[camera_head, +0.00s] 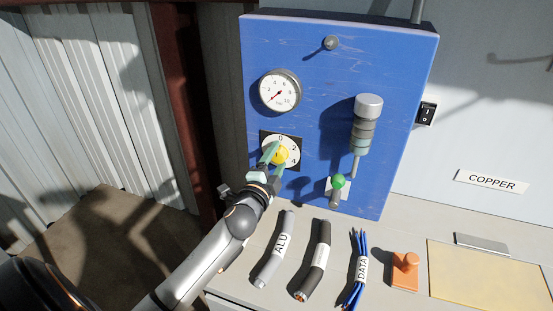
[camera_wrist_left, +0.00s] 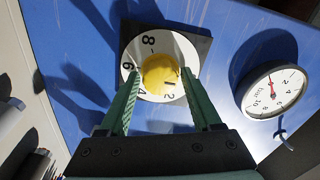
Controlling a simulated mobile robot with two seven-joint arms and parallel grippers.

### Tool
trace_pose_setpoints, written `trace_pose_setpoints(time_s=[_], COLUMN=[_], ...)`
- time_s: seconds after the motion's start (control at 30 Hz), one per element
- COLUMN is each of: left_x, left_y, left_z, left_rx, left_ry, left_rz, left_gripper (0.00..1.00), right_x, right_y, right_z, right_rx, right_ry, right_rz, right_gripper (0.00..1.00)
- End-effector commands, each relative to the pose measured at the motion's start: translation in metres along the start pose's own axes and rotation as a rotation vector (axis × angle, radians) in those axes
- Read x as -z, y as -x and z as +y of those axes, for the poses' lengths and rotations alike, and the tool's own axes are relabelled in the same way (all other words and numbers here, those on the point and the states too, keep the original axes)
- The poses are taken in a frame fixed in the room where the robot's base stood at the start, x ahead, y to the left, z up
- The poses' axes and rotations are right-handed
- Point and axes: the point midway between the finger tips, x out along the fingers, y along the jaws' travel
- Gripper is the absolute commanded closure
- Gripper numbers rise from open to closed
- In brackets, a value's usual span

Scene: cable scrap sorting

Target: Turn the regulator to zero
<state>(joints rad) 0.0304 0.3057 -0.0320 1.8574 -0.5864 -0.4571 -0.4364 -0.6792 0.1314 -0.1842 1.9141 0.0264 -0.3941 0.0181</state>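The regulator is a round yellow knob (camera_head: 281,155) on a white numbered dial on a black square plate, low on the blue panel (camera_head: 315,120). The knob also shows in the left wrist view (camera_wrist_left: 160,74), with 2, 4, 6 and 8 visible around it. In the head view 0 is at the top of the dial. My left gripper (camera_head: 271,156) is at the dial; its green fingers (camera_wrist_left: 161,76) stand open on either side of the knob, very close to it. I cannot tell whether they touch it, or where the knob points. My right gripper is out of view.
A pressure gauge (camera_head: 280,91) with a red needle sits above the regulator. Cable pieces (camera_head: 275,248) and an orange block (camera_head: 405,270) lie on the bench below.

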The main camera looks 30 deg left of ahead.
Motion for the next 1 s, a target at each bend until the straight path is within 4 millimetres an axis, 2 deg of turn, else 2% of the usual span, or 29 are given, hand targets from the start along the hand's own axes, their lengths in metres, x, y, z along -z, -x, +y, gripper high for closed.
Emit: trace_pose_setpoints(time_s=[0.03,0.1,0.13,0.47,0.67,1.0], left_x=[0.000,0.000,0.000,0.000,0.000,0.000], left_y=[0.000,0.000,0.000,0.005,0.034,0.098], left_z=[0.000,0.000,0.000,0.001,0.002,0.002], left_rx=[0.000,0.000,0.000,0.000,-0.003,-0.002], left_ry=[-0.001,-0.002,-0.002,-0.004,-0.003,-0.001], left_rz=[0.000,0.000,0.000,0.000,0.000,-0.001], left_gripper=[0.28,0.20,0.19,0.19,0.19,0.19], right_x=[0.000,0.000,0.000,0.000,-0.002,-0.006], right_y=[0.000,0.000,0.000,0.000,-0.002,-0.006], right_z=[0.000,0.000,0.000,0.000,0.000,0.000], right_rx=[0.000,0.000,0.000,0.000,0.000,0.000], right_ry=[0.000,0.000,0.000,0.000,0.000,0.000], right_rz=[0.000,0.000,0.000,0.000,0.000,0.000], right_gripper=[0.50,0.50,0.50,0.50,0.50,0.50])
